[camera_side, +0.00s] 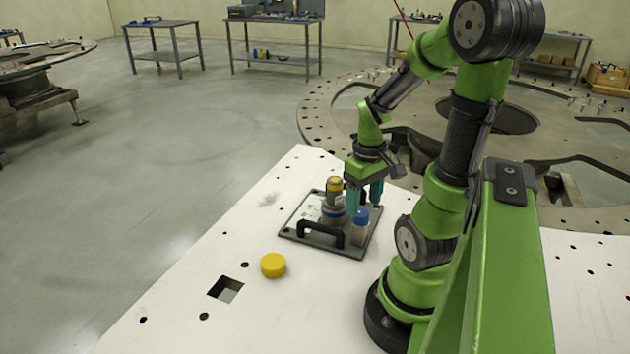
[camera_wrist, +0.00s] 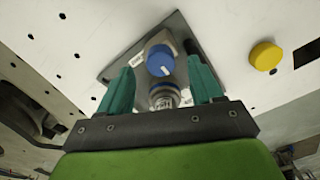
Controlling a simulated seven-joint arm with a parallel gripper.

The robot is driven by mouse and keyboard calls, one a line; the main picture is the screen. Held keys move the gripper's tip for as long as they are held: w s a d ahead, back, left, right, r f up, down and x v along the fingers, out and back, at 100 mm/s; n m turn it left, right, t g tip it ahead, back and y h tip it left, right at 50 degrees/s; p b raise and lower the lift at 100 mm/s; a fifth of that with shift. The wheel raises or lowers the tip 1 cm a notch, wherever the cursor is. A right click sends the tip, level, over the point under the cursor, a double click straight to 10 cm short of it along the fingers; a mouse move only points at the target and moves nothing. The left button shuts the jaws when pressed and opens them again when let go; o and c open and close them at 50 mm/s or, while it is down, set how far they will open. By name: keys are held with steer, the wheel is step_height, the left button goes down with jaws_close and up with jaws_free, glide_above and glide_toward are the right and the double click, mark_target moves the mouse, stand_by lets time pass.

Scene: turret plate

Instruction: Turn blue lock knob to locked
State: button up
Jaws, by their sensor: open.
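The blue lock knob (camera_side: 361,217) is the round cap on an upright fitting at the right side of a grey plate. In the wrist view, the blue knob (camera_wrist: 160,60) shows from above with a short white mark toward its lower right. A pale label (camera_wrist: 134,57) lies left of it. My gripper (camera_side: 364,207) points down at the knob. In the wrist view, my gripper (camera_wrist: 160,68) is open, with one teal finger on each side of the knob and visible gaps. Whether the fingers reach down past the knob's top is unclear.
The grey plate (camera_side: 300,236) has a black handle (camera_side: 320,234) at its front and a taller yellow-topped grey fitting (camera_side: 333,190) close to the fingers. A yellow round cap (camera_side: 273,265) lies on the white table (camera_side: 180,305), near a square hole (camera_side: 226,289). The table's front left is mostly clear.

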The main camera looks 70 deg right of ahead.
mark_target(361, 217)
steer(key=shift+f, duration=1.5)
steer(key=c, duration=1.1)
steer(key=shift+o, duration=0.2)
